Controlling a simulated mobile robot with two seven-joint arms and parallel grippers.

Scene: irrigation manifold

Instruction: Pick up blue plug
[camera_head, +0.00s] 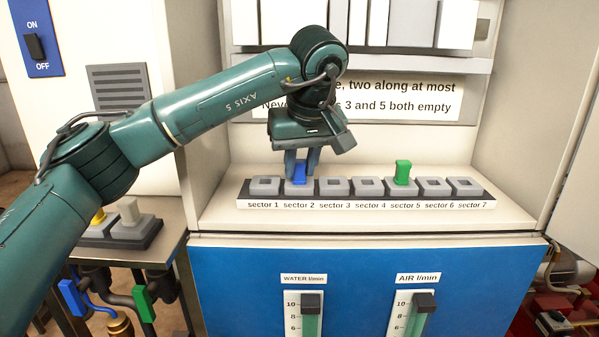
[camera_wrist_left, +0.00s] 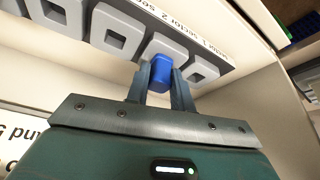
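The blue plug (camera_head: 299,174) stands upright at sector 2 of the row of grey sockets (camera_head: 333,187). My left gripper (camera_head: 301,168) points down over it, one finger on each side, with no clear gap between fingers and plug. In the left wrist view the blue plug (camera_wrist_left: 160,72) sits between the two fingertips (camera_wrist_left: 162,82), and the gripper looks shut on it. The plug still appears to be in its socket; its lower end is partly hidden there. My right gripper is in neither view.
A green plug (camera_head: 403,173) stands at sector 5; the other sectors show empty sockets. A sign (camera_head: 400,98) behind is partly hidden by my left arm. A side bench at left holds a grey plug (camera_head: 129,211) and a yellow one (camera_head: 98,216). Cabinet walls flank the shelf.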

